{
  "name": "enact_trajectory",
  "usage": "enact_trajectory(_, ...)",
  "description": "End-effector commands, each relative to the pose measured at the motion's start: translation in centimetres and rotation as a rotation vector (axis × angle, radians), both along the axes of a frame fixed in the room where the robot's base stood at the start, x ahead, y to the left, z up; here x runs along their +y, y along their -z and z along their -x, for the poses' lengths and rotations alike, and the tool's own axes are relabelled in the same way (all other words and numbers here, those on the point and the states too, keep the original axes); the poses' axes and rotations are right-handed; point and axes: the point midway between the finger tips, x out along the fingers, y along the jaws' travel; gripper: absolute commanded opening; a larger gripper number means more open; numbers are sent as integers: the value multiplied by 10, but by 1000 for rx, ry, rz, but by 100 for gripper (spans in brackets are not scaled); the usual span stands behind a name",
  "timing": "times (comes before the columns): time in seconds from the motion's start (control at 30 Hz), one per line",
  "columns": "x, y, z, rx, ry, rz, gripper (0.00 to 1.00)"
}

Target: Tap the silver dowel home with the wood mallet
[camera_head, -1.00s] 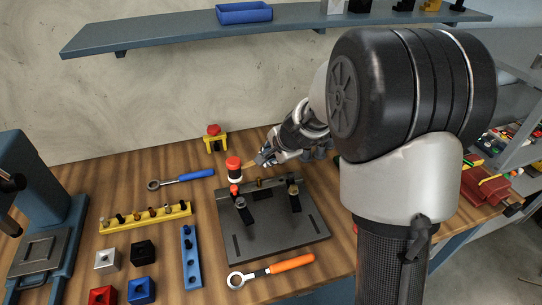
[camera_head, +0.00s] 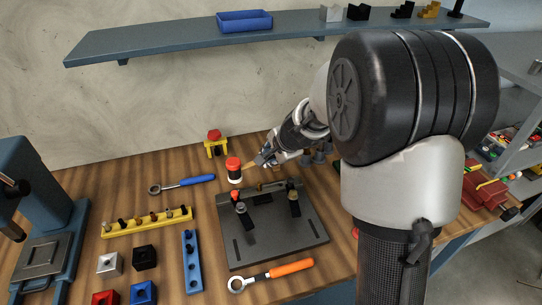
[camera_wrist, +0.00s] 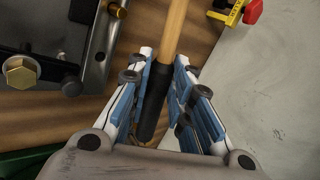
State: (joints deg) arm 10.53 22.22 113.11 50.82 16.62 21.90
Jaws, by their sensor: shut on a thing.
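My gripper (camera_head: 265,157) is shut on the black grip of the wood mallet's handle (camera_wrist: 155,95). The pale wooden handle (camera_wrist: 174,28) runs out past the fingertips in the wrist view. The mallet head (camera_head: 234,168), red on top with a white lower face, is held above the back left of the dark fixture plate (camera_head: 285,238). It looks clear of the plate, over a red-tipped clamp (camera_head: 236,197). I cannot make out the silver dowel; the mallet head or the clamps may hide it. The mallet head is outside the wrist view.
The fixture carries another black clamp (camera_head: 293,203). A yellow stand with a red top (camera_head: 215,145) is behind. A blue-handled ratchet (camera_head: 190,182), yellow pin rack (camera_head: 150,224), blue holed block (camera_head: 192,260) and orange-handled wrench (camera_head: 285,268) lie around it. A shelf (camera_head: 180,40) overhangs the back.

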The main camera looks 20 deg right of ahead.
Motion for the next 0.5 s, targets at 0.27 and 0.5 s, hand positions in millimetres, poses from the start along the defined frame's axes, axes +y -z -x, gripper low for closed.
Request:
enact_trajectory(0.27, 0, 50, 0, 4, 2, -3, 0)
enact_trajectory(0.5, 0, 41, -1, -2, -1, -1, 0)
